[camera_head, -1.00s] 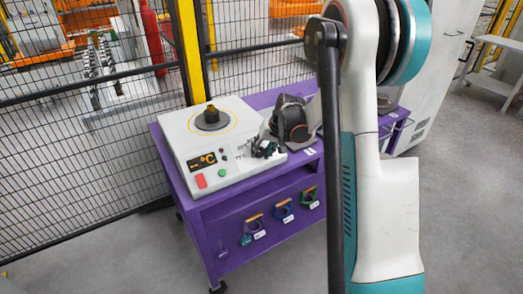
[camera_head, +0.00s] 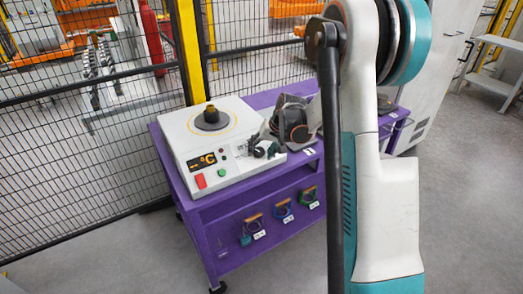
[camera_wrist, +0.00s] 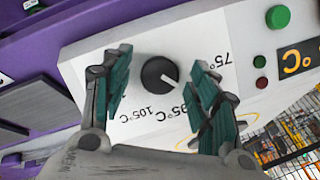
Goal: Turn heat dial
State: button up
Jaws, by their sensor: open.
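The heat dial (camera_wrist: 158,74) is a round black knob on the white front panel of the heater (camera_head: 232,165).
The heater stands on a purple cart (camera_head: 225,211). A display (camera_head: 202,161), a red switch (camera_head: 201,181) and a green button (camera_wrist: 278,17) are on its panel. A dark cone (camera_head: 211,115) is on top. A mesh fence (camera_head: 80,165) stands behind; floor in front is clear.

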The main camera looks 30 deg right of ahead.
jog(key=v, duration=1.2)
